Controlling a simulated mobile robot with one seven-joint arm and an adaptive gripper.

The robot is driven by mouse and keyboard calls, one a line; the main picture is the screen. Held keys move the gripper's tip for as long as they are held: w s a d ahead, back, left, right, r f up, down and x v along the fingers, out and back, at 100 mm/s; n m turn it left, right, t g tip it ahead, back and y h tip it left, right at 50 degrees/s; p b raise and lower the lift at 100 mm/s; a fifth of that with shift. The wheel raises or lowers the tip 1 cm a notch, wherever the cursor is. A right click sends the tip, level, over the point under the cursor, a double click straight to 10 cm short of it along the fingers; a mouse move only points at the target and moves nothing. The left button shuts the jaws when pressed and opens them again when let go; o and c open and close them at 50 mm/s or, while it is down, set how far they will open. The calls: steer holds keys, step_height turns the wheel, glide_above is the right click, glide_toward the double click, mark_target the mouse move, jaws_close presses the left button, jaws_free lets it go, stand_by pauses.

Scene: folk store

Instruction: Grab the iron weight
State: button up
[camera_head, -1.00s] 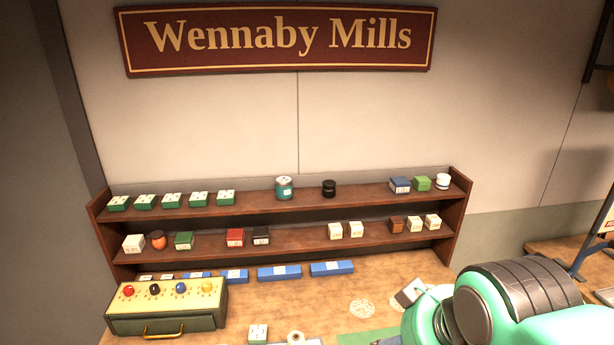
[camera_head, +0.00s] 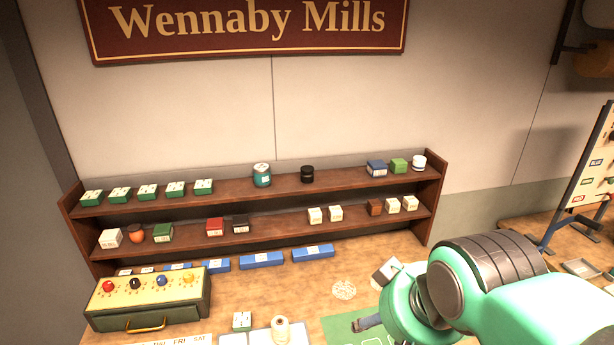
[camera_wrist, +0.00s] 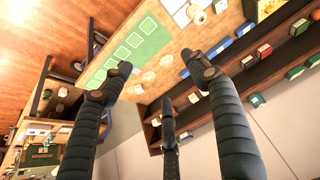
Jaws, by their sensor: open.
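I cannot pick out the iron weight for sure. A small black round thing (camera_head: 307,174) stands on the top shelf, beside a teal jar (camera_head: 262,175); I cannot tell whether it is the weight. My gripper (camera_wrist: 158,78) shows in the wrist view with its dark fingers spread wide and nothing between them. Beyond the fingers are the counter and shelf, seen at a slant. In the head view my arm covers most of the gripper at the lower right.
A two-tier wooden shelf (camera_head: 285,187) holds several small boxes. Below it lie blue boxes (camera_head: 261,260). A drawer box with coloured knobs (camera_head: 150,300) stands at the left, and a green mat (camera_head: 345,328) lies near my arm. A display board (camera_head: 596,165) stands at the right.

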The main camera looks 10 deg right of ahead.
steer(key=shift+r, duration=0.1)
steer(key=w+r+g+p, duration=0.1)
steer(key=w+r+p, duration=0.2)
steer(key=w+r, duration=0.5)
steer(key=w+r+n+p, duration=0.1)
steer(key=w+r+p, duration=0.3)
steer(key=w, duration=0.7)
steer(key=w+r+g+p, duration=0.1)
steer(key=w+r+p, duration=0.2)
steer(key=w+r, duration=0.5)
steer(key=n+g+p, duration=0.1)
steer(key=g+p, duration=0.1)
steer(key=p, duration=0.9)
glide_above(308, 168)
steer(key=s, duration=0.1)
step_height(308, 168, down, 11)
steer(key=shift+s+d+r, duration=0.15)
steer(key=shift+s, duration=0.05)
steer(key=shift+w+f+p, duration=0.15)
steer(key=shift+f, duration=1.25)
steer(key=shift+w+f+p, duration=0.15)
steer(key=shift+f, duration=1.3)
steer(key=shift+w+f+p, duration=0.15)
steer(key=shift+f, duration=1.25)
